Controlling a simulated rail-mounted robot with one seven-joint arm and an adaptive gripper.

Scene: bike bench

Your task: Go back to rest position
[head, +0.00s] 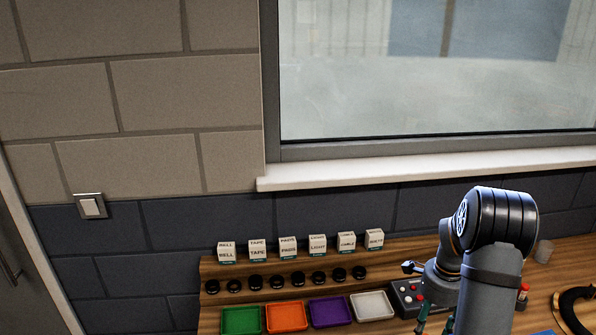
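My arm rises at the right of the head view and bends over the bench. My gripper (435,322) hangs low at the bottom edge, partly behind my own arm. Two teal finger parts show apart, but the tips are cut off by the frame. I cannot see whether anything is between them.
A wooden bench shelf (215,267) holds several labelled white boxes (287,247) above a row of black round pieces (297,279). Green (241,321), orange (287,317), purple (330,312) and white (372,306) trays sit in front. A control box (407,297) stands beside my gripper.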

